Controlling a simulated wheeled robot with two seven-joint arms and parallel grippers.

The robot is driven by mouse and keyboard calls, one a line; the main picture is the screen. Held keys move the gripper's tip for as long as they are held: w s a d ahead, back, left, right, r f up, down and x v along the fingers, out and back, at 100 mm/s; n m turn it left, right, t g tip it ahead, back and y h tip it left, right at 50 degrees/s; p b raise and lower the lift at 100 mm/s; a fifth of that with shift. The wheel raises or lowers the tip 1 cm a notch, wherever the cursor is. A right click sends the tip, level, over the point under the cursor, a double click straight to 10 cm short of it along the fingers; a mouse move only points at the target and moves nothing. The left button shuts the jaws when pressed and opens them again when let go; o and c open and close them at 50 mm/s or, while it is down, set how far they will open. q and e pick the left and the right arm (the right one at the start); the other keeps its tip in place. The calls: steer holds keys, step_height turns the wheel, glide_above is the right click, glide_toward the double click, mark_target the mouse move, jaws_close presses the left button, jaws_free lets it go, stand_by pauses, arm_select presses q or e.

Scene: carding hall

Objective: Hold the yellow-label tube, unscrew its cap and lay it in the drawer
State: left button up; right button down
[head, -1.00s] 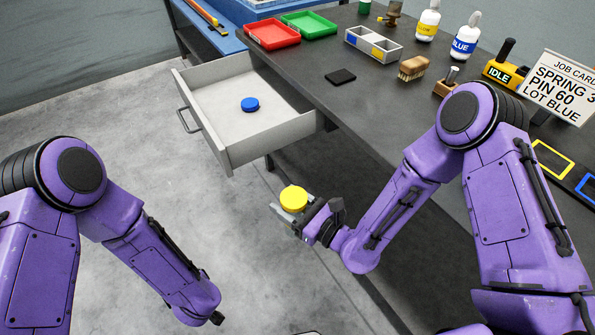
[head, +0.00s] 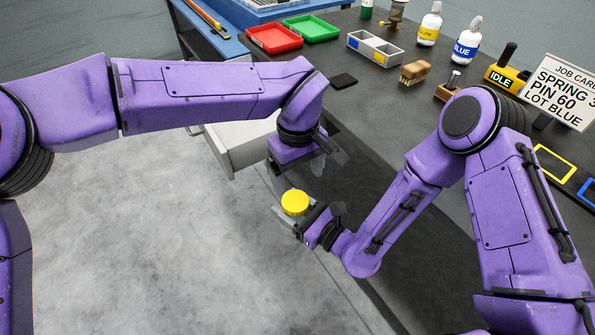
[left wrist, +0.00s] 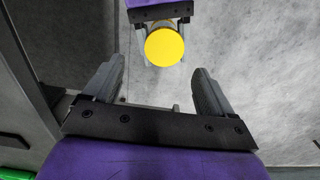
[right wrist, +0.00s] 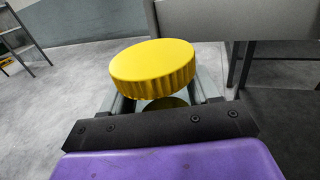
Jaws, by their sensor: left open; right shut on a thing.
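A ribbed yellow cap (head: 295,202) sits on top of a tube held in my right gripper (head: 292,216). The cap fills the middle of the right wrist view (right wrist: 153,67); the tube's body and label are mostly hidden under it. My right gripper is shut on the tube. My left gripper (head: 308,170) is open and empty, just above and behind the cap in the head view. In the left wrist view the cap (left wrist: 165,45) lies beyond the fingertips, apart from them.
The dark bench (head: 375,110) carries a red tray (head: 273,39), a green tray (head: 310,28), a two-compartment box (head: 374,48), a brush (head: 415,72) and two labelled bottles. A black pad (head: 343,80) lies near its edge. The floor at the left is clear.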

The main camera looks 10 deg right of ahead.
mark_target(298, 197)
arm_select(q)
step_height(298, 197, down, 8)
steer(key=shift+r, duration=0.1)
steer(key=c, duration=1.1)
steer(key=n, duration=0.5)
steer(key=shift+w+d+n, duration=0.15)
steer(key=shift+n, duration=0.25)
steer(key=n, duration=0.2)
steer(key=shift+n, duration=0.4)
steer(key=n, duration=0.5)
steer(key=shift+w+r, duration=0.15)
steer(key=shift+w, duration=0.1)
steer(key=o, duration=1.2)
steer(key=shift+c, duration=0.2)
steer(key=shift+s, duration=0.15)
